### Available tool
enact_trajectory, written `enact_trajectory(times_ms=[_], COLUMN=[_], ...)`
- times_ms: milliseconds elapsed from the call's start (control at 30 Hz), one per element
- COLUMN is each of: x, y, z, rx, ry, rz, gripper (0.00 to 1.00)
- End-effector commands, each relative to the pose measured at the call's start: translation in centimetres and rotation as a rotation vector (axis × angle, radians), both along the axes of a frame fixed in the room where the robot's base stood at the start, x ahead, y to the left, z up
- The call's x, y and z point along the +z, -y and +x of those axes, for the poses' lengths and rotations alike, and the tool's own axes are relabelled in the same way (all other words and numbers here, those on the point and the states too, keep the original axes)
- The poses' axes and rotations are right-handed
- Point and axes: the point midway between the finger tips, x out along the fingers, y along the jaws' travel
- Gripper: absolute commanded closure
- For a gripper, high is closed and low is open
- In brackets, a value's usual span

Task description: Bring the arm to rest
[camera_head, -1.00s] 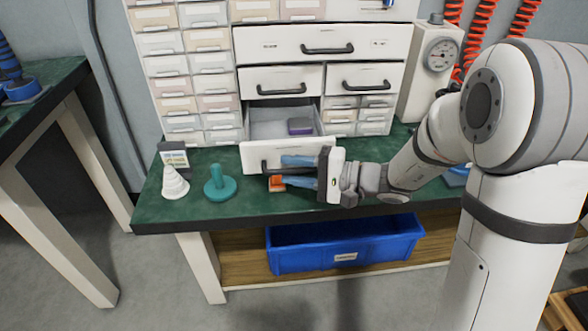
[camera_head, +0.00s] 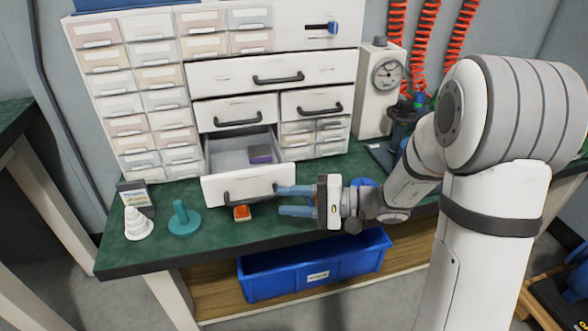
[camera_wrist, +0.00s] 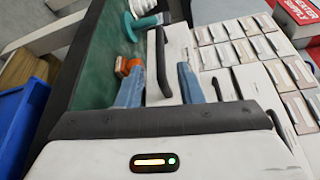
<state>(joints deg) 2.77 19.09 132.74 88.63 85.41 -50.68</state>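My gripper (camera_head: 281,201) is at the right end of the open drawer's front (camera_head: 222,188). Its two blue fingers point left and are spread, with nothing between them in the head view. My arm reaches in from the right over the bench's front edge.
A purple block (camera_head: 262,154) lies in the drawer. An orange piece (camera_head: 242,213), a teal knobbed piece (camera_head: 184,219) and a white stepped cone (camera_head: 137,224) stand on the green bench (camera_head: 215,246). A gauge box (camera_head: 379,90) stands right of the cabinet. A blue bin (camera_head: 318,276) sits below.

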Motion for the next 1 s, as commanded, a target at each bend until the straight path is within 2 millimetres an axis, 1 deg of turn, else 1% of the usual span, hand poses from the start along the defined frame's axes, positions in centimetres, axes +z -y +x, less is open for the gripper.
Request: enact_trajectory(times_ms=[67, 167, 267, 367, 400, 467, 600, 700, 867, 967, 1000], x=[0.1, 1.1, 3.4, 6.4, 7.7, 9.3, 12.9, 15.4, 19.9, 23.1, 24.4], y=[0.0, 0.0, 0.0, 0.4, 0.7, 1.3, 3.4, 5.3, 9.0, 11.5, 12.5], z=[0.0, -0.5, -2.0, -4.5, -5.6, -7.2, -10.3, -12.0, -13.7, -14.3, -14.5], rx=[0.000, 0.016, 0.063, 0.132, 0.161, 0.197, 0.253, 0.269, 0.255, 0.221, 0.204], ry=[0.000, -0.003, -0.010, -0.023, -0.026, -0.031, -0.028, -0.010, 0.039, 0.085, 0.107], rz=[-0.001, -0.020, -0.081, -0.193, -0.249, -0.336, -0.549, -0.707, -0.959, -1.112, -1.171], gripper=[0.67, 0.67, 0.67, 0.67, 0.67, 0.67, 0.67, 0.67, 0.67, 0.67, 0.67])
